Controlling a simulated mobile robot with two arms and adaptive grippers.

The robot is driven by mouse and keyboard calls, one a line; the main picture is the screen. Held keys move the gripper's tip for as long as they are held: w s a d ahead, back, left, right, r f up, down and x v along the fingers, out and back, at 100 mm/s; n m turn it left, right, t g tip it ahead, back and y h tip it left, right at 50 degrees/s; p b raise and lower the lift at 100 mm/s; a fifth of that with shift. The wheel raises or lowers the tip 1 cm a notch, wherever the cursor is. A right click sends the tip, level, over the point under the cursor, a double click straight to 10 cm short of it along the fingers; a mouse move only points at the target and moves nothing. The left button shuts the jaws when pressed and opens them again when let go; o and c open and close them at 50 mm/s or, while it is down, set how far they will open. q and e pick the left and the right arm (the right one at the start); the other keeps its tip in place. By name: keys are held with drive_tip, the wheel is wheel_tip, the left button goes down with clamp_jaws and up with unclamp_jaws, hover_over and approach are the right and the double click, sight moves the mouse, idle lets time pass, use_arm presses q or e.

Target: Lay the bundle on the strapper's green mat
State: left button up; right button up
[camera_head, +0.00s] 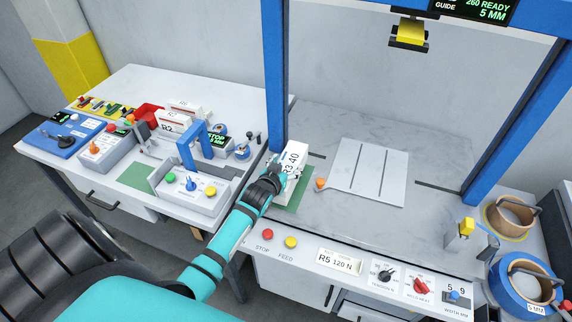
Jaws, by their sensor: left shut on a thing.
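My left gripper (274,178) reaches in from the lower left and is shut on a white bundle (295,155) labelled "R3 40". The bundle is at or just above the green mat (297,201) on the strapper's table, near its left blue post. I cannot tell whether the bundle touches the mat. The gripper and bundle hide part of the mat. My right gripper is not in view.
A light grey plate (367,171) lies right of the mat, with an orange knob (320,183) between. The left bench (130,87) holds control boxes, white bundles and another green mat (136,177). Blue posts frame the strapper. Strap rolls (524,285) stand at right.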

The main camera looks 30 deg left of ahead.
use_arm(q)
drive_tip(key=shift+w+f, duration=0.15)
drive_tip(key=shift+f, duration=0.15)
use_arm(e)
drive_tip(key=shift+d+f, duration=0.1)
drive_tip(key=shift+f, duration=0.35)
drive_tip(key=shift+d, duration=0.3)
use_arm(q)
drive_tip(key=shift+f+b, duration=0.55)
drive_tip(key=shift+b, duration=0.05)
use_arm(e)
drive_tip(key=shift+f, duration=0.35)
